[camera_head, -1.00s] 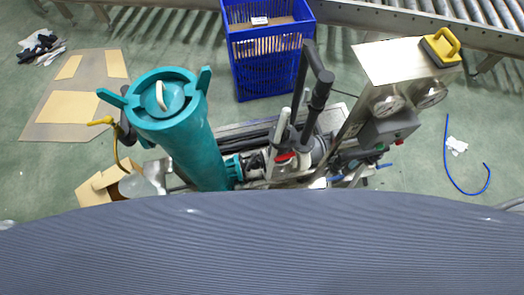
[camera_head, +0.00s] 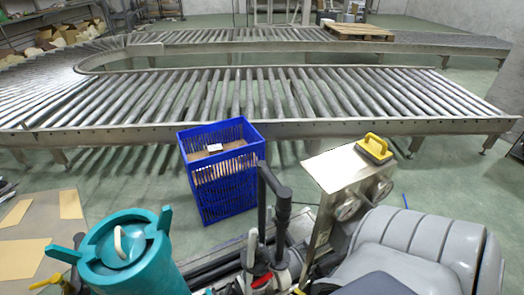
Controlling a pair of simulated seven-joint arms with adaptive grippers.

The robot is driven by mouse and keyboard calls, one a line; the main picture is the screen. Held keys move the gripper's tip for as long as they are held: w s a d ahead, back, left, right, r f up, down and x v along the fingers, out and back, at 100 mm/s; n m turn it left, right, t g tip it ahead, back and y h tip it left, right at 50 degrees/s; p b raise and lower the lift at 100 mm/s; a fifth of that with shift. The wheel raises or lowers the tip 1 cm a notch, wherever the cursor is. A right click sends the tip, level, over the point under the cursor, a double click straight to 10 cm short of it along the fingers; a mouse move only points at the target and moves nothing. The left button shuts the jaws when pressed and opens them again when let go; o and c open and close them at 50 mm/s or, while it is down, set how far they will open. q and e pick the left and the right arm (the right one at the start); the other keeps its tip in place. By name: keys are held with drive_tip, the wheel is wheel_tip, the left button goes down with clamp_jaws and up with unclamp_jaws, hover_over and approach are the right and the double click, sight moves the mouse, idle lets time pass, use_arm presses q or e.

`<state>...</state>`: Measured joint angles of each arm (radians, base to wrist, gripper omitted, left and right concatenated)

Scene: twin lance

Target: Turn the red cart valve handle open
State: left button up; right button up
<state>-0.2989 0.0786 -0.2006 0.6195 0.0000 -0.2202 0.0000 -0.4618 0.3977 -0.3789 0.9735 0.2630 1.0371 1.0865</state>
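The cart stands at the bottom of the head view, with a teal filter housing (camera_head: 124,252) at left and a steel control box (camera_head: 345,168) with gauges at right. Between them is a black upright handle (camera_head: 282,205). A small red valve handle (camera_head: 262,281) sits low beside the pipework near its base, close to the bottom edge. Neither of my grippers shows in this view.
A blue crate (camera_head: 222,172) stands behind the cart. A roller conveyor (camera_head: 300,98) runs across behind it. A yellow-handled tool (camera_head: 375,148) sits on the control box. Flat cardboard (camera_head: 35,245) lies at left. Green floor at right is open.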

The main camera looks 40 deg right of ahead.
sight(267, 276)
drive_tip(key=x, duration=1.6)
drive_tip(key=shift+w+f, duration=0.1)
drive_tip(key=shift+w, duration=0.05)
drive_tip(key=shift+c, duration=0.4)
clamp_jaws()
